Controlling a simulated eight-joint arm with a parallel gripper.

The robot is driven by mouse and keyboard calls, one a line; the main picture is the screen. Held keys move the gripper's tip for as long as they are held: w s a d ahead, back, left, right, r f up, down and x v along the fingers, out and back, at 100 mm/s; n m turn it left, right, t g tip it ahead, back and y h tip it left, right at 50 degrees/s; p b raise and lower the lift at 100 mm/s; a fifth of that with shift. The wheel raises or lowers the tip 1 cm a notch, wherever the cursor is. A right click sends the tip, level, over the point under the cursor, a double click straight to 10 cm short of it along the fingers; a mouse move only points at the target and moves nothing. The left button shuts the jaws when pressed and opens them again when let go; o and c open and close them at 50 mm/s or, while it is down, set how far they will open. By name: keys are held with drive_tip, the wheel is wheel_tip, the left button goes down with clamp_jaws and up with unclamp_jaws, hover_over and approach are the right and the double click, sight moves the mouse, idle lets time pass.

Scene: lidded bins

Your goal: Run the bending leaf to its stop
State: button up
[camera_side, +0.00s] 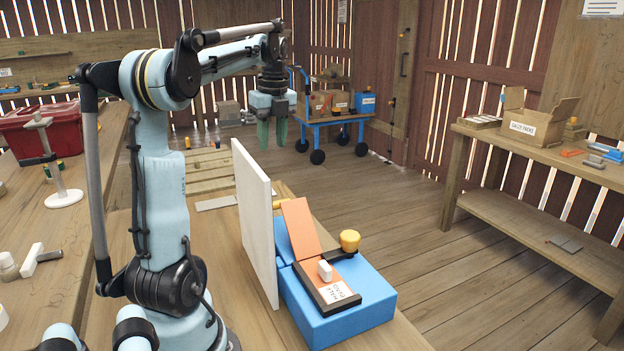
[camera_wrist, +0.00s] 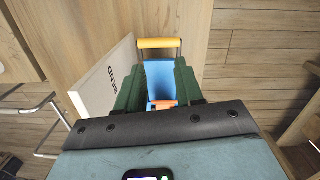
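A blue bending fixture (camera_side: 345,312) stands on the bench. An orange plate (camera_side: 300,228) slopes up at its far end, and a flatter orange part (camera_side: 342,270) lies nearer, in a dark frame with a printed label. Which part is the leaf is not certain. In the wrist view a yellow bar handle (camera_wrist: 158,43) crosses a frame beyond the blue body (camera_wrist: 159,80); it shows only partly in the side view (camera_side: 280,204). My gripper (camera_side: 272,138) is above and behind the fixture, apart from it. Its green fingers (camera_wrist: 158,88) are apart and empty.
A white upright panel (camera_side: 256,222) stands close along the fixture's left side; it reads "BEND" in the wrist view (camera_wrist: 108,82). Bare floor lies right.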

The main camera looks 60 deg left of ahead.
drive_tip(key=shift+o, duration=0.8)
drive_tip(key=shift+w+f+n+g, duration=0.3)
drive_tip(key=shift+w+n, duration=0.1)
drive_tip(key=shift+n, duration=0.6)
drive_tip(key=f+n+g, duration=0.1)
drive_tip(key=f+n, duration=0.3)
drive_tip(key=f, duration=0.1)
drive_tip(key=f+n+g+h, duration=0.1)
drive_tip(key=f+n, duration=0.4)
drive_tip(key=s+f+n+g, duration=0.1)
drive_tip(key=f+n, duration=0.4)
drive_tip(key=shift+d+g, duration=0.3)
drive_tip(key=shift+d, duration=0.05)
clamp_jaws()
